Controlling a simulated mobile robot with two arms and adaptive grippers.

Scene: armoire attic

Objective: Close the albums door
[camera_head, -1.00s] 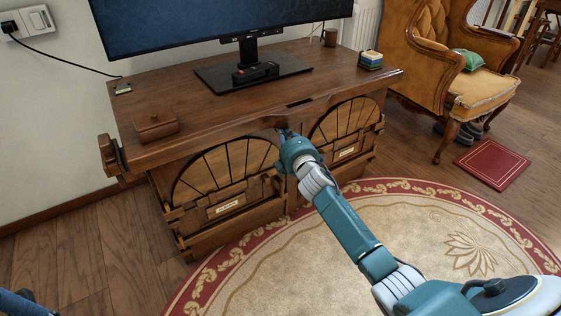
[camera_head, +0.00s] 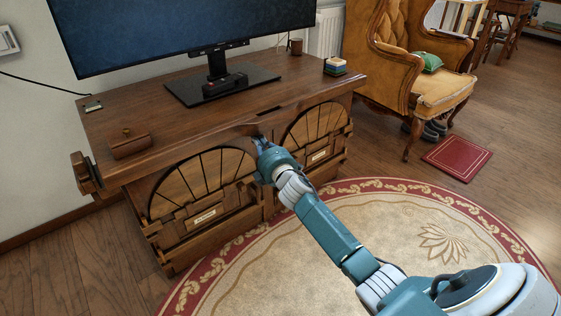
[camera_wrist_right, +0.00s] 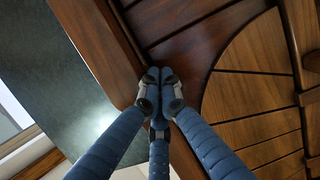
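The dark wooden cabinet (camera_head: 175,115) has two doors with fan-shaped slats: a left door (camera_head: 190,185) and a right door (camera_head: 312,130). Each carries a small pale label, too small to read, so I cannot tell which is the albums door. Both look shut or nearly shut. My right gripper (camera_head: 261,140) is at the cabinet front, between the doors and just under the top edge. In the right wrist view its blue fingers (camera_wrist_right: 158,80) come together at the tips, with nothing seen between them, close to a slatted door (camera_wrist_right: 250,85). Contact is unclear. My left gripper is out of view.
A round rug (camera_head: 370,235) covers the floor in front. An armchair (camera_head: 440,85) and a red mat (camera_head: 457,159) are at the right.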

